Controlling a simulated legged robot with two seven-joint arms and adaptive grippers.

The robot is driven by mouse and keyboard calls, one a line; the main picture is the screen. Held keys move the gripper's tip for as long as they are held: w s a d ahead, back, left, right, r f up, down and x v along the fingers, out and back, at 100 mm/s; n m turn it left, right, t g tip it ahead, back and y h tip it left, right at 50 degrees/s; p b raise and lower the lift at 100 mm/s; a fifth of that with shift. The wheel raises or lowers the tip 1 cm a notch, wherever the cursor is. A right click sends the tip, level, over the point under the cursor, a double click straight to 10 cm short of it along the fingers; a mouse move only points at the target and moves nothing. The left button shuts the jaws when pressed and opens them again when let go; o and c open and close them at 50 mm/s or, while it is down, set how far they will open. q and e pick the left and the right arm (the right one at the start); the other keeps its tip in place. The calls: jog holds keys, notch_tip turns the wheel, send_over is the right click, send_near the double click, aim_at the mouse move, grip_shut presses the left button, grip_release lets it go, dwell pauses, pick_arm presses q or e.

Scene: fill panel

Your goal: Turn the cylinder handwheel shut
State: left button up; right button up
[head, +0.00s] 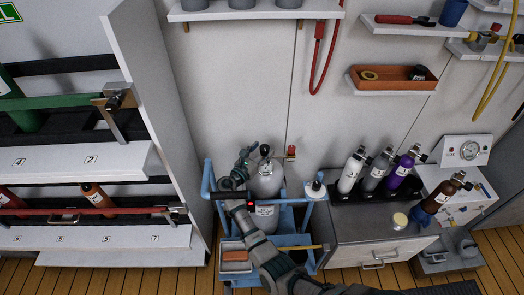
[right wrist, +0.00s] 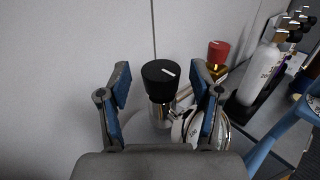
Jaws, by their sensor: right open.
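The grey cylinder (head: 266,180) stands upright in a blue trolley (head: 206,180), in the lower middle of the head view. Its black handwheel (head: 265,149) is on top. In the right wrist view the handwheel (right wrist: 160,78) has a white mark on its top face. My right gripper (head: 250,157) is beside the handwheel. In the right wrist view its blue-padded fingers (right wrist: 163,95) are spread wide, with the handwheel between them and a gap on each side. My arm hides part of the cylinder in the head view. My left gripper is not in view.
A red-knobbed brass fitting (right wrist: 218,58) is right of the handwheel, near the right finger. Several small cylinders (head: 375,172) stand on a cabinet (head: 365,225) at right. A cylinder rack (head: 75,165) is at left. The wall is close behind the trolley.

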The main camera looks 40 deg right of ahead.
jog(key=v, duration=1.1)
jog(key=shift+a, duration=0.4)
